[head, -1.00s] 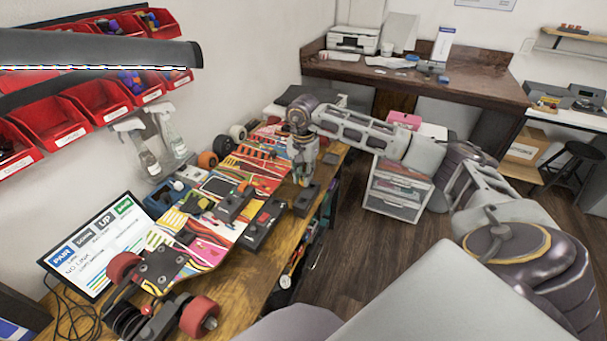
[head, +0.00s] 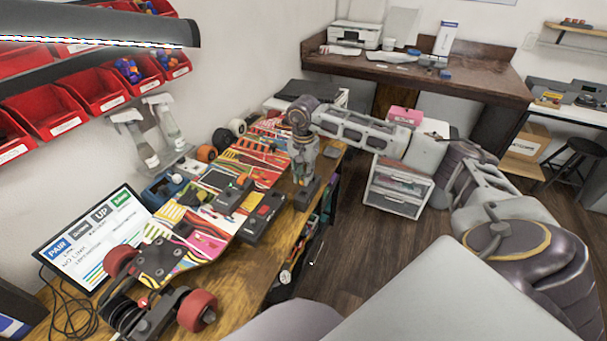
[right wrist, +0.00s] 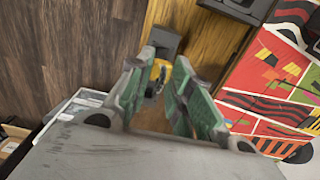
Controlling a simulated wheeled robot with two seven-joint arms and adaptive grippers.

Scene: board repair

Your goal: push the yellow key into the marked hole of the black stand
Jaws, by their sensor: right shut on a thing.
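The black stand (head: 308,194) sits at the right edge of the wooden bench, beside the colourful skateboard deck. My right gripper (head: 304,178) points down just above it. In the right wrist view the stand (right wrist: 166,42) lies just beyond the fingertips. My right gripper (right wrist: 160,85) is shut on the yellow key (right wrist: 157,71), which shows as a small yellow piece between the green-padded fingers. The key's tip and the marked hole are hidden, so I cannot tell whether the key is in the hole. My left gripper is not in view.
Two black devices (head: 262,217) lie on the near side of the deck (head: 205,243). A screen (head: 95,243) stands at left, and spray bottles (head: 133,140) stand by the wall. A white drawer unit (head: 398,187) is on the floor to the right. Floor beside the bench is open.

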